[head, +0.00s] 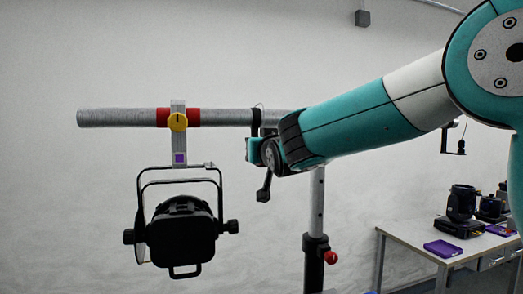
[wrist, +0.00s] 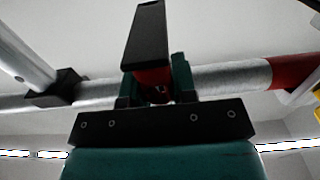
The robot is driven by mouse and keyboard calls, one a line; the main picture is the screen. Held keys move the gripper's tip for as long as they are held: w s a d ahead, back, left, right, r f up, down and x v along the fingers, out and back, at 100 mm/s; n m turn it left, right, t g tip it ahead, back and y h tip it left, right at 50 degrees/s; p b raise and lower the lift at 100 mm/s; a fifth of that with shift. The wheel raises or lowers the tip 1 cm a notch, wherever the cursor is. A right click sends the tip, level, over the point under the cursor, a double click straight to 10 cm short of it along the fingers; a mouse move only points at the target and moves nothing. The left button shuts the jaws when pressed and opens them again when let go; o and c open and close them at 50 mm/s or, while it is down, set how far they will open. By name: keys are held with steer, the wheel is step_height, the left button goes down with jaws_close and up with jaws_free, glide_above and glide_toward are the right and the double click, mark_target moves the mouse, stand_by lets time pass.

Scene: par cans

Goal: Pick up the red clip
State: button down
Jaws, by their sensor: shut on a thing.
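The red clip (wrist: 153,82) shows in the wrist view as a small red patch between the two teal fingers of my gripper (wrist: 154,88). My gripper is shut on it. A long black piece (wrist: 147,35) extends up from the red patch; I cannot tell whether it is part of the clip. The horizontal grey pipe (wrist: 225,78) runs behind the fingers. In the head view my gripper (head: 262,152) is just below the pipe (head: 225,117). The clip cannot be made out there, and whether it touches the pipe is unclear.
A black stage lamp (head: 182,235) hangs from the pipe by a clamp with a yellow knob (head: 178,122), between red bands. An upright stand (head: 318,205) with a red knob (head: 331,257) is close right of my gripper. A table (head: 400,236) stands at the right.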

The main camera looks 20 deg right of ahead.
steer(key=shift+r, duration=0.1)
step_height(320, 180, up, 20)
steer(key=b, duration=0.2)
steer(key=shift+f+b, duration=0.35)
steer(key=shift+b, duration=0.05)
stand_by(0.4)
steer(key=shift+f+b, duration=0.3)
steer(key=shift+f+b, duration=7)
steer(key=shift+f, duration=0.7)
